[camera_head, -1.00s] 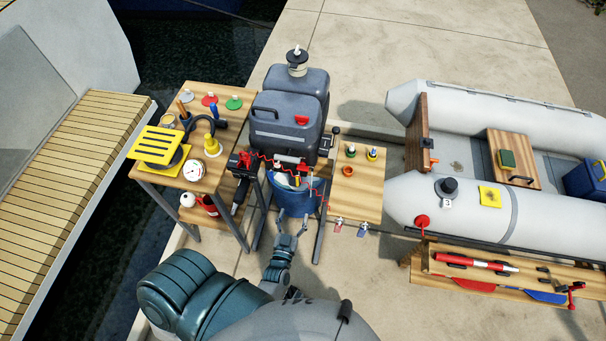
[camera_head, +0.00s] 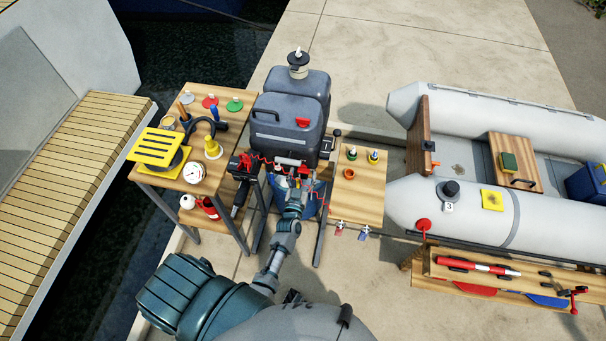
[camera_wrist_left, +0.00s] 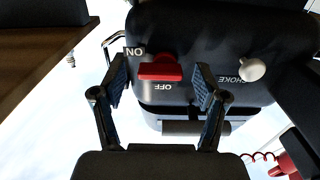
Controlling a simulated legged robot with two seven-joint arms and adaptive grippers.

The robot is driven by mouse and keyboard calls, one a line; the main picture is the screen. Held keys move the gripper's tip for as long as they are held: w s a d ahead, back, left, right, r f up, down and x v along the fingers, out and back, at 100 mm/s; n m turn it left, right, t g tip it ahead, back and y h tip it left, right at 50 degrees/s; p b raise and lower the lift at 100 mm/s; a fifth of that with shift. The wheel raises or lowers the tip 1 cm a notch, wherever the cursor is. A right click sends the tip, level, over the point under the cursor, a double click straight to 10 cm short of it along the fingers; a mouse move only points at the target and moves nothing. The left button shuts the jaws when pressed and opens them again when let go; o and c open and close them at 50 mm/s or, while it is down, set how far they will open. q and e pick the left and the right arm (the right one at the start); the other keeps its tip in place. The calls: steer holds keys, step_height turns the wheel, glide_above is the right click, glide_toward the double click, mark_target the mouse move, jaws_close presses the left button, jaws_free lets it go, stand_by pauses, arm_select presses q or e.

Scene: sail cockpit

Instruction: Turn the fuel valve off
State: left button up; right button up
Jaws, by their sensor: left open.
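The fuel valve's red handle (camera_wrist_left: 160,71) shows in the left wrist view on the outboard motor's dark casing. It lies crosswise, with an upside-down ON label (camera_wrist_left: 135,52) at its upper left and an OFF label (camera_wrist_left: 155,87) below it. My left gripper (camera_wrist_left: 160,69) is open, one finger on each side of the handle; I cannot tell whether either touches it. In the head view my left gripper (camera_head: 297,181) is at the lower front of the outboard motor (camera_head: 285,118), and the valve cannot be made out there.
A pale choke knob (camera_wrist_left: 251,69) sits right of the valve in the wrist view. A blue bucket (camera_head: 314,190) stands below the motor. A cluttered wooden table (camera_head: 230,98) is at left and a small side table (camera_head: 357,205) at right. The grey inflatable boat (camera_head: 460,205) lies further right.

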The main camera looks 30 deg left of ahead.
arm_select(q)
steer(key=shift+w, duration=0.3)
arm_select(e)
steer(key=shift+w+r, duration=0.1)
steer(key=shift+w, duration=0.15)
arm_select(q)
steer(key=c, duration=1.2)
steer(key=shift+o, duration=0.2)
arm_select(e)
steer(key=shift+s, duration=0.1)
